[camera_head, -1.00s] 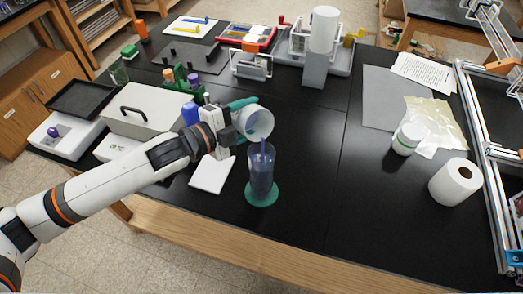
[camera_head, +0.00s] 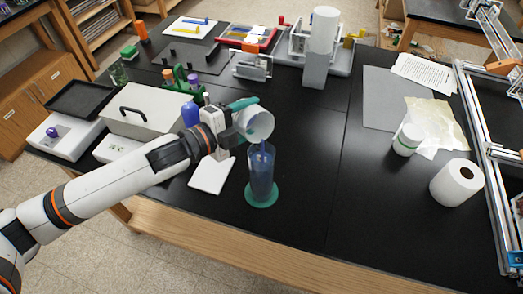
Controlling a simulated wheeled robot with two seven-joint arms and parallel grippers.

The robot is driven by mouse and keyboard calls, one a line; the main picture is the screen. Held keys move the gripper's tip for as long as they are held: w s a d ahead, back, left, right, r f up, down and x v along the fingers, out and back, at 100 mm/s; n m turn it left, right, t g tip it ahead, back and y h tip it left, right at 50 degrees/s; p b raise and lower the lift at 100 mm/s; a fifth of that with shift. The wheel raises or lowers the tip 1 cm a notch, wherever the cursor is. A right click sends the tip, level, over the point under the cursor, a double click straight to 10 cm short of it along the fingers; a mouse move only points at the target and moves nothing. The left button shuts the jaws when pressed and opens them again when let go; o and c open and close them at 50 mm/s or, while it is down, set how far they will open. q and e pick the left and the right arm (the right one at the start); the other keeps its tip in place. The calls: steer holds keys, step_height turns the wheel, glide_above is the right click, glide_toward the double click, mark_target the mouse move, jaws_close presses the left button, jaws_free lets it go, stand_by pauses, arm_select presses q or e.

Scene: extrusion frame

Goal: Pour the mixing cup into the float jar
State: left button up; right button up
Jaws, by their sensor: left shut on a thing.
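The mixing cup (camera_head: 259,125) is a pale, whitish cup, tipped with its mouth toward the float jar. My left gripper (camera_head: 239,115), with teal fingers, is shut on it and holds it above the jar's rim. A bluish stream runs from the cup's lip into the jar. The float jar (camera_head: 261,174) is a tall, clear, blue-tinted cylinder on a round green base (camera_head: 261,195), upright near the front of the black table. The liquid level in the jar is hard to tell. My right gripper does not show.
A white pad (camera_head: 212,176) lies left of the jar. A grey case with a black handle (camera_head: 150,116), a purple-blue bottle (camera_head: 190,113) and a black tray (camera_head: 83,99) stand farther left. A white jar (camera_head: 407,139) and paper roll (camera_head: 456,182) stand at right. The table between is clear.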

arm_select(q)
steer(key=shift+f+m, duration=0.25)
steer(key=shift+m, duration=0.15)
stand_by(0.5)
steer(key=shift+s+d+r+m+t, duration=0.2)
steer(key=shift+r+m+t, duration=0.15)
steer(key=shift+m, duration=0.45)
stand_by(0.5)
steer(key=shift+f, duration=0.1)
